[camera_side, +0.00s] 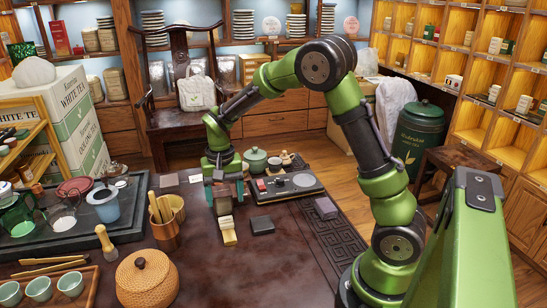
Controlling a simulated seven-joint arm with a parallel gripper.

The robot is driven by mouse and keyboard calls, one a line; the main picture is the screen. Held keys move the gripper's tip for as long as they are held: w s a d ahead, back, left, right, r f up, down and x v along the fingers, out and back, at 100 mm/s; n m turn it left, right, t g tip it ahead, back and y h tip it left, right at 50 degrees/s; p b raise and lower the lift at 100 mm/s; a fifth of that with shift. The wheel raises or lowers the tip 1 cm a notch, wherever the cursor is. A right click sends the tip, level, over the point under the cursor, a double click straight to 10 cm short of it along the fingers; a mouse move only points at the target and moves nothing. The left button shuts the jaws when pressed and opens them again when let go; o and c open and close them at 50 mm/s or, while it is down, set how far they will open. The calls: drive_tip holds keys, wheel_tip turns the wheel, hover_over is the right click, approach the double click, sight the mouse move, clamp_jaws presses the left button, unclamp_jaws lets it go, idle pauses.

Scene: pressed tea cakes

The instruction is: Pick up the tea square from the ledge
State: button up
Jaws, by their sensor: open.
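My gripper (224,205) points down over the dark table, left of the black tea tray, with its jaws open. A small reddish-brown block (224,203) shows at the fingers; I cannot tell if it lies between them or behind them, or if they touch it. A pale yellow, stepped block (229,231) stands just in front of the gripper. A flat black square block (262,225) lies to its right, and a grey-purple block (326,208) lies farther right. I cannot tell for certain which piece is the tea square or which surface is the ledge.
A copper tool cup (166,231) and a woven lidded basket (147,280) stand left. The table front is clear around the middle.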

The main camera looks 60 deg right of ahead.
sight(226, 221)
drive_tip(key=f, duration=0.7)
drive_tip(key=shift+a+f, duration=0.1)
drive_tip(key=shift+a, duration=0.25)
drive_tip(key=shift+c, duration=0.4)
drive_tip(key=c, duration=1)
drive_tip(key=shift+c, duration=0.2)
drive_tip(key=shift+r, duration=0.2)
